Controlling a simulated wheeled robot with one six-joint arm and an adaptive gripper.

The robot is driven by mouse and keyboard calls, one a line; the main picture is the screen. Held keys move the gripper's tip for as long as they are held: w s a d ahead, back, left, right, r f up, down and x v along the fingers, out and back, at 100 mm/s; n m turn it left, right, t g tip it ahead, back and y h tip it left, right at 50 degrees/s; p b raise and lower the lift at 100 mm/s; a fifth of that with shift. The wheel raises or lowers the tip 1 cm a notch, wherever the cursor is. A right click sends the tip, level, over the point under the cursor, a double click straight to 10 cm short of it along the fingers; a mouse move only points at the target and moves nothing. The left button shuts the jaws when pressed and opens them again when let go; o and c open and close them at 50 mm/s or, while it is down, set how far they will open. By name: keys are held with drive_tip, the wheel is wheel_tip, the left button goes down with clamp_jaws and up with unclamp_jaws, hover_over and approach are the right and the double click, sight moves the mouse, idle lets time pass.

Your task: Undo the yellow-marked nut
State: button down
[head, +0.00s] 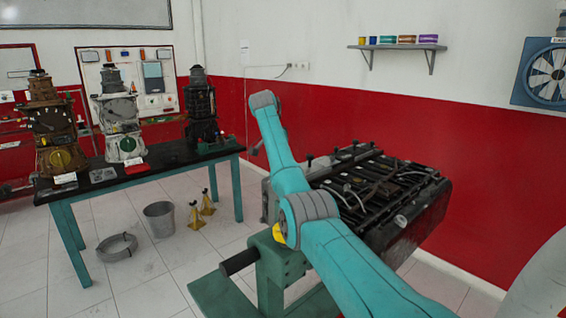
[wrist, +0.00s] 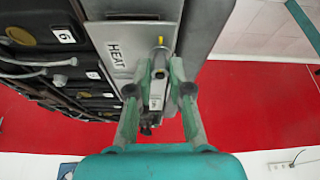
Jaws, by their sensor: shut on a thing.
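In the wrist view my gripper (wrist: 161,68) has a finger on each side of a grey metal fitting on the engine's end face. Its jaws are shut on the nut (wrist: 158,73) there. A small yellow mark (wrist: 160,41) shows just beyond the fingertips. The exact contact is small and hard to make out. The nut sits beside a grey plate (wrist: 118,50) lettered "HEAT". In the head view the black engine (head: 405,190) rests on a green stand (head: 280,262). My arm hides the nut and my gripper there.
Numbered black caps (wrist: 65,36) and a hose (wrist: 40,62) lie left of the plate. A teal table (head: 160,165) with several engine trainers stands at the left. A bucket (head: 160,218) and yellow jack stands (head: 200,210) are on the floor. A red wall (head: 480,150) is behind.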

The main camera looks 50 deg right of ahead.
drive_tip(key=n+t, duration=0.1)
drive_tip(key=n, duration=0.3)
drive_tip(key=n+t, duration=0.1)
drive_tip(key=n, duration=0.1)
drive_tip(key=shift+s+d+n+t, duration=0.1)
drive_tip(key=shift+s+n+t, duration=0.2)
drive_tip(key=shift+n, duration=0.1)
drive_tip(key=n+t+y, duration=0.1)
drive_tip(key=n, duration=0.5)
drive_tip(key=shift+s+d+t+y, duration=0.15)
drive_tip(key=shift+t+y, duration=0.25)
drive_tip(key=n+y, duration=0.1)
drive_tip(key=n, duration=0.3)
drive_tip(key=n+y, duration=0.1)
drive_tip(key=n, duration=0.1)
drive_tip(key=shift+s+d+n+t+y, duration=0.1)
drive_tip(key=shift+d+n+t+y, duration=0.2)
drive_tip(key=shift+t, duration=0.1)
drive_tip(key=n+y, duration=0.1)
drive_tip(key=n, duration=0.2)
drive_tip(key=n+y, duration=0.1)
drive_tip(key=n, duration=0.2)
drive_tip(key=shift+d+g, duration=0.15)
drive_tip(key=shift+g, duration=0.15)
drive_tip(key=shift+n, duration=0.3)
drive_tip(key=c, duration=1.1)
unclamp_jaws()
drive_tip(key=shift+o, duration=0.2)
